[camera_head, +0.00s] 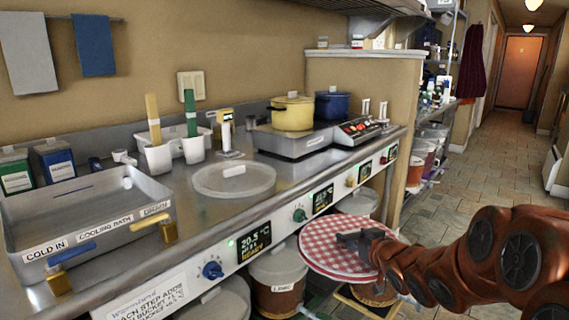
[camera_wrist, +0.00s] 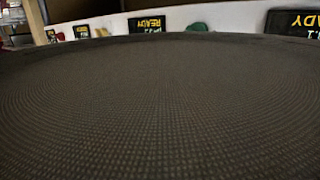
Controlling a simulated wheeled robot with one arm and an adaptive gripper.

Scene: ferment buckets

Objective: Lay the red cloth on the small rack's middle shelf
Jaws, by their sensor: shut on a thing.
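The red cloth (camera_head: 325,240) is a round, flat, red-and-white checked piece held out in front of the counter's front edge. My gripper (camera_head: 352,241) is shut on its right side in the head view. In the wrist view a dark, finely patterned round surface (camera_wrist: 160,110), seemingly the same cloth, fills most of the picture and hides the fingers. A metal shelf unit (camera_head: 437,103) with bottles on a shelf and buckets below stands at the back right, past the partition. I cannot tell whether it is the small rack.
The steel counter carries a sink (camera_head: 95,205), a clear round lid (camera_head: 234,178), a yellow pot (camera_head: 292,114) and a blue pot (camera_head: 332,105). Lidded buckets (camera_head: 277,275) stand under it. A dark red towel (camera_head: 473,62) hangs beyond the shelves. The tiled aisle (camera_head: 500,160) at right is clear.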

